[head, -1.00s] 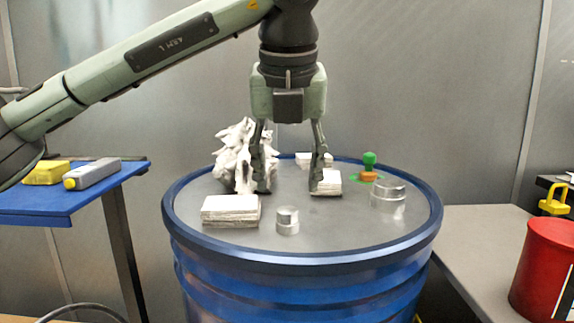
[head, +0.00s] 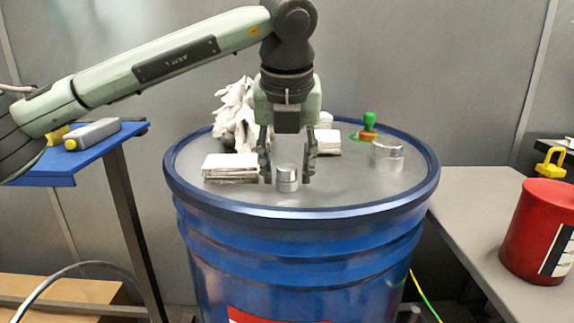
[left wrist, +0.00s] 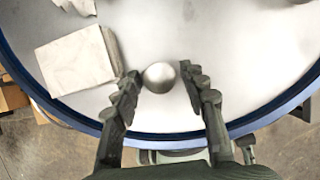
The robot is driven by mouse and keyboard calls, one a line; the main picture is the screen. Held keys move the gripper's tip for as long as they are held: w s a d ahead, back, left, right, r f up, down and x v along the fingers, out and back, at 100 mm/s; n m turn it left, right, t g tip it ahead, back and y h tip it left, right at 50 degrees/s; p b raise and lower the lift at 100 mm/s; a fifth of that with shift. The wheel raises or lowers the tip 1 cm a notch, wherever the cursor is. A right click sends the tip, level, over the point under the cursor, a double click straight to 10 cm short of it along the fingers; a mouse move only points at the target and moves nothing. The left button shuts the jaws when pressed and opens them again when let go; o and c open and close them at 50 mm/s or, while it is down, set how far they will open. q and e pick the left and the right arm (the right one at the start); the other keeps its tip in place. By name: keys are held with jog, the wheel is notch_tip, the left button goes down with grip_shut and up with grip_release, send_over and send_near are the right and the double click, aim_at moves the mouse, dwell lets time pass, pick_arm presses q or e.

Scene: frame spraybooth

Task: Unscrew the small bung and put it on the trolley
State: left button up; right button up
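The small bung (head: 287,178) is a short silvery cylinder near the front edge of the blue drum's grey lid (head: 330,190). In the left wrist view the small bung (left wrist: 159,77) shows its round top between my fingers. My left gripper (head: 287,180) points down and is open, one finger on each side of the small bung, with gaps visible on both sides in the wrist view. A larger silvery bung (head: 386,154) sits at the lid's right. The trolley is perhaps the blue-topped stand (head: 45,180) at the left. My right gripper is not in view.
A white stack of cloths or pads (head: 231,168) lies left of the small bung. A crumpled white rag (head: 236,115) and a green-and-orange fitting (head: 369,127) are farther back. A red can (head: 540,230) stands on the right bench.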

pick_arm(q)
jog(key=c, duration=0.7)
jog(key=shift+d+f+n+y+b, duration=0.15)
jog(key=shift+n+y+b, duration=0.35)
jog(key=shift+n+b, duration=0.6)
jog(key=shift+o, duration=0.2)
jog(key=shift+w+n, duration=0.1)
jog(key=shift+n, duration=0.6)
jog(key=shift+n+y, duration=0.4)
jog(key=shift+n, duration=0.1)
